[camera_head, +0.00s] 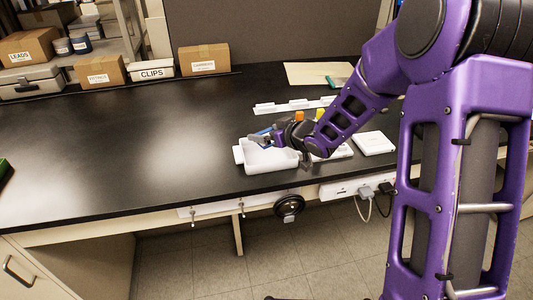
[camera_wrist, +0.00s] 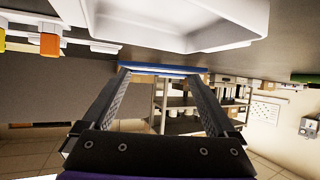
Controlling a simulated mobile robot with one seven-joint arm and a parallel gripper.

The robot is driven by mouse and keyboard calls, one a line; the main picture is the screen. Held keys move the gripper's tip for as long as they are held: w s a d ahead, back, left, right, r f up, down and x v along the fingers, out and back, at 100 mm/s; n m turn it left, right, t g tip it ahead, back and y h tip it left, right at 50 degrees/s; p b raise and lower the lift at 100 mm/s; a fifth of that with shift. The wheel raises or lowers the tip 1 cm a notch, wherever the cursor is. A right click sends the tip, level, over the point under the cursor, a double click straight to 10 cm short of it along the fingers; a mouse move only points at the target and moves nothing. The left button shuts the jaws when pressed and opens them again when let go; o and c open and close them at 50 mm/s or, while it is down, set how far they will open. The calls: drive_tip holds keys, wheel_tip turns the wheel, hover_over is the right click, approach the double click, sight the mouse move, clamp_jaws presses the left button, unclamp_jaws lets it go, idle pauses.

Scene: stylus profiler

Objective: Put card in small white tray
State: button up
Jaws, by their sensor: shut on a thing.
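The small white tray (camera_head: 270,168) sits on the black bench near its front edge in the head view. Its white wall also fills the top of the wrist view (camera_wrist: 145,35). My gripper (camera_head: 258,139) is at the tray's back rim, pointing left. It is shut on a thin blue card, which shows edge-on between the fingertips in the wrist view (camera_wrist: 160,69). In the head view, a bit of blue card (camera_head: 263,132) shows beside the fingers. Whether the card touches the tray, I cannot tell.
A flat white box (camera_head: 373,143) lies to the tray's right. Orange (camera_head: 299,116) and yellow (camera_head: 320,114) items stand behind my wrist. Labelled boxes (camera_head: 152,70) line the back left. The bench left of the tray is clear.

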sight(267, 155)
drive_tip(key=shift+f+b, duration=0.45)
drive_tip(key=shift+f, duration=2.4)
drive_tip(key=shift+f, duration=0.2)
drive_tip(key=o, duration=0.9)
drive_tip(key=shift+o, duration=0.2)
drive_tip(key=shift+r, duration=0.3)
drive_tip(key=p+v, duration=0.1)
drive_tip(key=v, duration=1.1)
